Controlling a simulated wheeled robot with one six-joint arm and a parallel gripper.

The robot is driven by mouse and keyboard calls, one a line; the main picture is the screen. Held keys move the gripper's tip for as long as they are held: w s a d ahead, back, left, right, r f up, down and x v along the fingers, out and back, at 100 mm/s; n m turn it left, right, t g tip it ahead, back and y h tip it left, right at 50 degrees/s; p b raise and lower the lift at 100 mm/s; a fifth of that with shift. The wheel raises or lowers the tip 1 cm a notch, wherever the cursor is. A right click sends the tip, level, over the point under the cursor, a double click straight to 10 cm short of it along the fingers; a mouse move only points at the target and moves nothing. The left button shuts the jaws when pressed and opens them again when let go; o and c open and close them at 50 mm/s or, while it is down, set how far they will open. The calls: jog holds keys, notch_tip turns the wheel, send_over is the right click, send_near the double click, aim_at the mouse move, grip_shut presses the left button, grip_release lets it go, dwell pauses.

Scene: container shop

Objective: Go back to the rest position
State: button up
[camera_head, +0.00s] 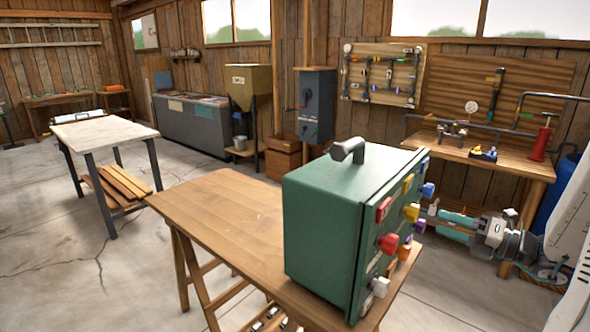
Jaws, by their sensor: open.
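My gripper (432,213) is at the right, at the end of my grey and teal arm. It is beside the knob-bearing side of a green metal box (322,235) and looks empty. Its fingertips are small and partly hidden by the knobs, so I cannot tell whether they touch one. The box stands upright on a wooden trestle table (215,212). It has a dark grey handle (348,150) on top. Its right side carries several knobs, among them a red one (389,243), a blue one (428,190) and a white one (380,287).
A workbench (530,167) with pipes and a red pump (541,143) stands behind my arm, with a blue barrel (567,180) next to it. A pale-topped table (100,130) stands at the left. Concrete floor is free between the tables.

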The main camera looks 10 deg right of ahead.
jog(key=s+a+f+n+g+h, duration=0.1)
jog(key=s+a+n+g, duration=1.25)
jog(key=n, duration=0.95)
jog(key=s+a+r+n+h, duration=0.7)
jog(key=n+h, duration=0.3)
jog(key=n, duration=0.6)
jog(key=shift+s+a+r+n+t, duration=0.3)
jog(key=shift+a+r+t, duration=0.05)
jog(key=shift+a+r, duration=0.25)
